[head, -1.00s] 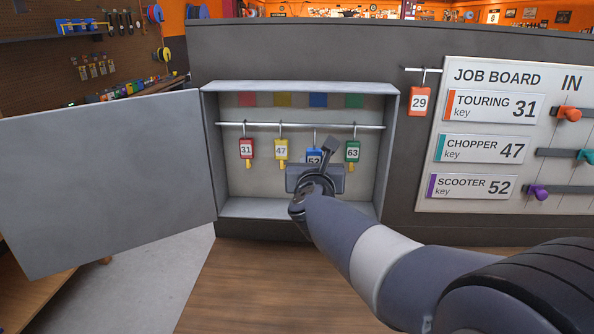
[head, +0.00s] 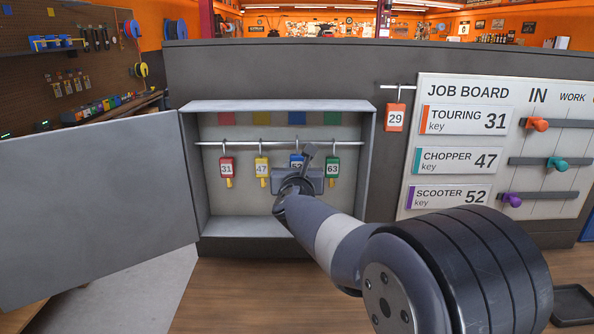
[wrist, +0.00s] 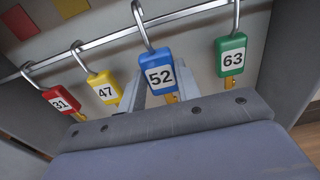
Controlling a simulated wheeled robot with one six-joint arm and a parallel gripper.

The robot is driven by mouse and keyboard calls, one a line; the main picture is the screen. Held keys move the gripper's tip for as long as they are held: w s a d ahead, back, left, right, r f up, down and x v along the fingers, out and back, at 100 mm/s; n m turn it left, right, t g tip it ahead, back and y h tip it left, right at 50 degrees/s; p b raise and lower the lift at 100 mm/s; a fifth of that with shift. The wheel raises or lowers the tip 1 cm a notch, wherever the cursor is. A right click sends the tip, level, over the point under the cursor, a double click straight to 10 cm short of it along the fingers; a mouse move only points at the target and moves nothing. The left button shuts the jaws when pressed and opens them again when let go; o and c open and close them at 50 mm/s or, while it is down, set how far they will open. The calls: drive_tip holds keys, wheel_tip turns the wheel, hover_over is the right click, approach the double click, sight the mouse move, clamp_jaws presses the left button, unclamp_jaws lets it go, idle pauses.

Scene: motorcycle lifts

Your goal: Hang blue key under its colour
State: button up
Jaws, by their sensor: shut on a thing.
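The blue key (head: 296,160), tagged 52, hangs by its hook on the rail (head: 226,143) inside the open cabinet, between the yellow and green keys. It is below the blue colour patch (head: 297,118) on the back wall. In the wrist view the blue key (wrist: 157,68) has its hook over the rail (wrist: 187,13). My gripper (head: 297,172) is at the blue key and shut on it. My wrist hides the key's lower part in the head view, and the fingertips are mostly hidden.
The red key (head: 227,167), yellow key (head: 262,168) and green key (head: 333,167) hang on the same rail, green close on the right. The cabinet door (head: 95,205) stands open left. An orange key 29 (head: 395,118) hangs beside the job board (head: 412,80).

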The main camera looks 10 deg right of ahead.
drive_tip(key=shift+p+x, duration=0.5)
drive_tip(key=shift+x, duration=0.95)
drive_tip(key=shift+s+f+b, duration=0.15)
drive_tip(key=shift+f+b, duration=0.3)
drive_tip(key=shift+b, duration=0.4)
drive_tip(key=o, duration=1)
drive_tip(key=b+v, duration=0.2)
drive_tip(key=v, duration=0.8)
drive_tip(key=shift+s, duration=0.4)
drive_tip(key=shift+w+a+f, duration=0.1)
